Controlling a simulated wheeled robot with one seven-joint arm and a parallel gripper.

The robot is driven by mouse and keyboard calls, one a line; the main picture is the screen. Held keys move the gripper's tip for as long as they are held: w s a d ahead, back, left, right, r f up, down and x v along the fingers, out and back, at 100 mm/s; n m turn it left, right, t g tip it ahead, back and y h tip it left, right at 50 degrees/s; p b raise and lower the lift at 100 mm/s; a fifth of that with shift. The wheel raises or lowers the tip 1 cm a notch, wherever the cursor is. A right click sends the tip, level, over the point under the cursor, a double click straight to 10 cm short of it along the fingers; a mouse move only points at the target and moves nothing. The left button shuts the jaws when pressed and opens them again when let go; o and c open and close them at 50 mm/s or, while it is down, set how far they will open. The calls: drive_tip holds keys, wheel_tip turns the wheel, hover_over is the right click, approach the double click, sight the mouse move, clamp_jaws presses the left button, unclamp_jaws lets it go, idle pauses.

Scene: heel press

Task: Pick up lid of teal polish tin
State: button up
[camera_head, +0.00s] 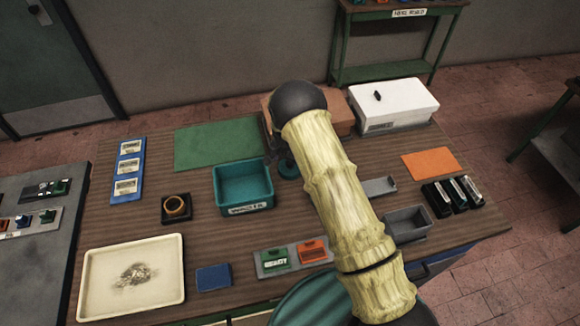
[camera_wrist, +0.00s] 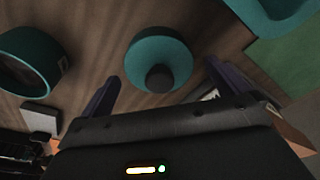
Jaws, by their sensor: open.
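The teal lid (camera_wrist: 172,52) is a round disc with a dark knob on top, lying on the brown wooden bench in the wrist view. My gripper (camera_wrist: 162,88) is open, with one dark purple finger on either side of the lid's near edge, and nothing shows held. A round teal tin (camera_wrist: 62,52) with a dark inside and a small pale label stands apart to the left in the wrist view. In the head view a teal round thing (camera_head: 289,168), probably the lid, is partly covered by my arm. My fingers cannot be made out there.
A teal bin (camera_head: 223,188) stands left of the lid, with a green mat (camera_head: 215,144) behind it. A brown box (camera_head: 340,108) and a white box (camera_head: 394,104) stand at the back. Grey trays (camera_head: 407,224) lie right of my arm. Bare wood lies between them.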

drive_tip(key=c, duration=0.8)
drive_tip(key=shift+r, duration=0.1)
wheel_tip(320, 180, up, 10)
drive_tip(key=b, duration=0.4)
idle(0.3)
